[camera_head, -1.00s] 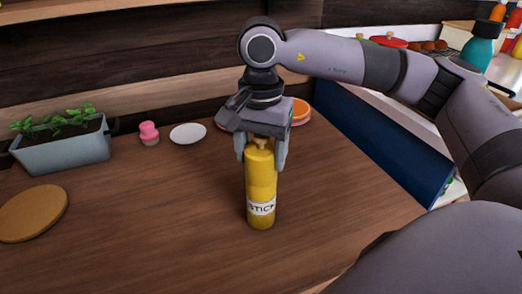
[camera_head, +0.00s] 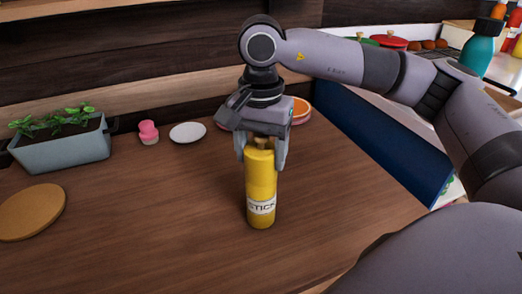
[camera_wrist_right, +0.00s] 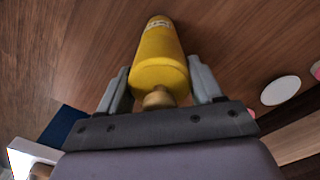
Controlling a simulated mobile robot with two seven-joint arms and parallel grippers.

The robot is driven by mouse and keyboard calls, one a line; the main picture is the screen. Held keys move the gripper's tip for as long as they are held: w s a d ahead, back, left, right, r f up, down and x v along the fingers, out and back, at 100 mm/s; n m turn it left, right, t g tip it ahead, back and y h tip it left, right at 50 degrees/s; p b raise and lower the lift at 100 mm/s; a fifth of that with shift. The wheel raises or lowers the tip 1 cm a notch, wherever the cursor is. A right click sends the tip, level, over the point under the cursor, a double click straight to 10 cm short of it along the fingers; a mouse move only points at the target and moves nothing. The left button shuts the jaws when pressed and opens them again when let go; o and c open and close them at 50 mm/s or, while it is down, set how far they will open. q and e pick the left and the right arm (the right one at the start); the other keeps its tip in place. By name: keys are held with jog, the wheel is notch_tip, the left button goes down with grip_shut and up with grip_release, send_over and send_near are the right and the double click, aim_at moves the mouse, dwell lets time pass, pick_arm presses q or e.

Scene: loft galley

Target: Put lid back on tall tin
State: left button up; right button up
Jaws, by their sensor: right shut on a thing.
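The tall tin (camera_head: 261,189) is a yellow cylinder with a white label ending in "STICK", standing upright on the wooden counter. Its yellow lid (camera_head: 260,160) with a tan knob is at the top, in line with the tin and with no clear gap. My right gripper (camera_head: 262,158) points down over it, fingers on either side, shut on the lid. In the right wrist view, the lid (camera_wrist_right: 158,76) and knob (camera_wrist_right: 158,98) sit between the fingers, with the tin (camera_wrist_right: 158,38) beyond. Whether the lid is fully seated cannot be told. My left gripper is not in view.
A planter (camera_head: 64,149) stands at the back left, with a round cork mat (camera_head: 32,212) in front. A pink object (camera_head: 148,132) and a white plate (camera_head: 188,132) lie near the back wall. An orange round thing (camera_head: 301,109) is behind the gripper. The counter around the tin is clear.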

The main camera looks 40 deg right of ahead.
jog(key=o, duration=1.1)
jog(key=shift+o, duration=0.5)
jog(key=shift+r, duration=0.1)
jog(key=shift+r+p, duration=2.4)
jog(key=shift+r, duration=1.05)
grip_shut()
